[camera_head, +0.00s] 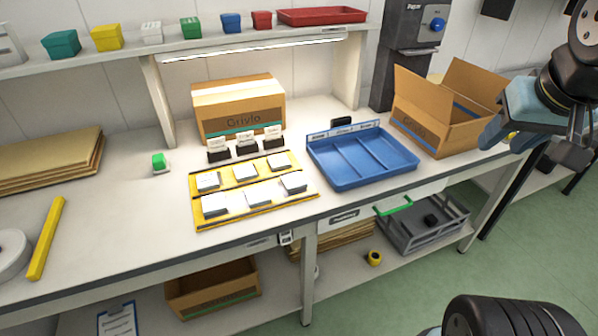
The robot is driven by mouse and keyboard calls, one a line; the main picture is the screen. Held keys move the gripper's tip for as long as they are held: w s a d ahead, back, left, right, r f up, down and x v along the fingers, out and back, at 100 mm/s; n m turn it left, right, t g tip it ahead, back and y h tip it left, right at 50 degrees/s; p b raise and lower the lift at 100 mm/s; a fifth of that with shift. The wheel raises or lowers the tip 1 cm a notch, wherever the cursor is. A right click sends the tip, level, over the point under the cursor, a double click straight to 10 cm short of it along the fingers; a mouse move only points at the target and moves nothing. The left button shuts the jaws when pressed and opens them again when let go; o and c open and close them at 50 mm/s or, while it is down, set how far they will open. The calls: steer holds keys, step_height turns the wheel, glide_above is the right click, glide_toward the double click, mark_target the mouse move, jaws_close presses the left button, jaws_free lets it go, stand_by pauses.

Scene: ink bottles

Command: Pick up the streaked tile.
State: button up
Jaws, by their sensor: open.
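Several small white square tiles stand in two rows on a yellow mat (227,177) on the workbench. The back row has a left tile (208,181), a middle tile (245,172) and a right tile (279,160). The front row has a left tile (214,205), a middle tile (258,198) and a right tile (294,183). They are too small here to tell which one is streaked. My gripper (532,146) is open at the upper right, beside the open cardboard box and well away from the tiles. It appears empty.
A blue divided tray (345,183) lies right of the mat. Dark holders with white cards (246,149) stand behind the mat, before a closed carton (238,108). An open cardboard box (432,137) stands at right. A shelf (110,58) overhangs the back.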

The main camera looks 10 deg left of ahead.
steer(key=shift+o, duration=1.4)
steer(key=shift+w+a, duration=0.2)
steer(key=shift+w, duration=0.05)
steer(key=o, duration=0.6)
steer(key=shift+n+g+y, duration=0.3)
steer(key=shift+n+y, duration=0.2)
steer(key=shift+n, duration=0.4)
steer(key=w+a, duration=0.2)
steer(key=w+a+f, duration=0.1)
steer(key=w+a, duration=0.1)
steer(key=w+a+f, duration=0.1)
steer(key=w+a, duration=0.1)
steer(key=w, duration=0.1)
steer(key=shift+f, duration=0.15)
steer(key=shift+o, duration=0.3)
steer(key=w+a+f+n, duration=0.1)
steer(key=w+a+f, duration=0.2)
steer(key=a, duration=0.4)
steer(key=shift+w+a+f+n+y, duration=0.2)
steer(key=shift+w+a+n+y, duration=0.1)
steer(key=shift+w, duration=0.5)
steer(key=n+g, duration=0.1)
steer(key=n, duration=0.2)
glide_toward(294, 181)
steer(key=shift+y, duration=0.4)
steer(key=shift+d+x, duration=0.15)
steer(key=shift+x, duration=1.85)
steer(key=shift+d+x, duration=0.2)
steer(key=shift+x, duration=1.85)
